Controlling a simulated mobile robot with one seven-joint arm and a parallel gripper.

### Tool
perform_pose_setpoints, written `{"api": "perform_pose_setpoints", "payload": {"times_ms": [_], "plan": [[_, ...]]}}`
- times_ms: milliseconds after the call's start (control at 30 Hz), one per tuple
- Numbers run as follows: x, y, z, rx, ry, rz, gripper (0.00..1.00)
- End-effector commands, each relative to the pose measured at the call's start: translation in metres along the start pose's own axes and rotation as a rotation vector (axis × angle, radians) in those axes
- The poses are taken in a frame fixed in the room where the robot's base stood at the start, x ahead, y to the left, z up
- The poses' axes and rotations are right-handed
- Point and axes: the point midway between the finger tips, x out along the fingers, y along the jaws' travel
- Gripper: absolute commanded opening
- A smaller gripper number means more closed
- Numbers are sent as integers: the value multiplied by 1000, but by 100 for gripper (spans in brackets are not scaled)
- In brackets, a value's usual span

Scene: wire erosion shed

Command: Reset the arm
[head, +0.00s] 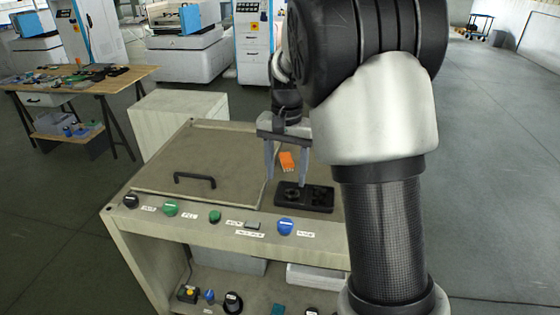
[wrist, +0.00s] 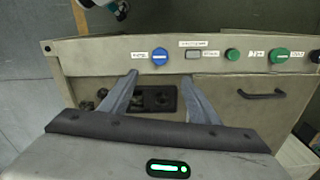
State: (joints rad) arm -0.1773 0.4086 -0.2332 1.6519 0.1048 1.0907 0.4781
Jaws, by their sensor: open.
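My gripper (head: 286,165) is open and empty, pointing down above the right part of a beige workbench (head: 120,222). Its two grey fingers also show in the wrist view (wrist: 160,85), spread apart with nothing between them. Below the fingers a black tray (head: 304,198) with dark round parts lies on the bench top; in the wrist view this tray (wrist: 155,99) shows between the fingers. My arm hides the right end of the bench.
The bench has a lid with a black handle (head: 194,179) and a front row of knobs, including a blue knob (head: 285,226) and a green knob (head: 170,209). A lower shelf holds several small items. A wooden table (head: 82,86) with tools stands at the left. Open floor (head: 500,180) lies at the right.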

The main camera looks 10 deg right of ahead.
Motion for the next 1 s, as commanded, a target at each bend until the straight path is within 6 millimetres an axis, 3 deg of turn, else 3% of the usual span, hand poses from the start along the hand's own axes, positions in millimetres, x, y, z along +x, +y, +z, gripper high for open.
{"api": "perform_pose_setpoints", "payload": {"times_ms": [167, 300, 533, 800, 1000], "plan": [[-35, 12, 17, -43, 31, -42, 56], [-79, 32, 50, -125, 88, -98, 56], [-131, 70, 114, -285, 215, -159, 56], [-152, 113, 183, -463, 384, -163, 56], [-149, 130, 208, -538, 462, -142, 56]]}}
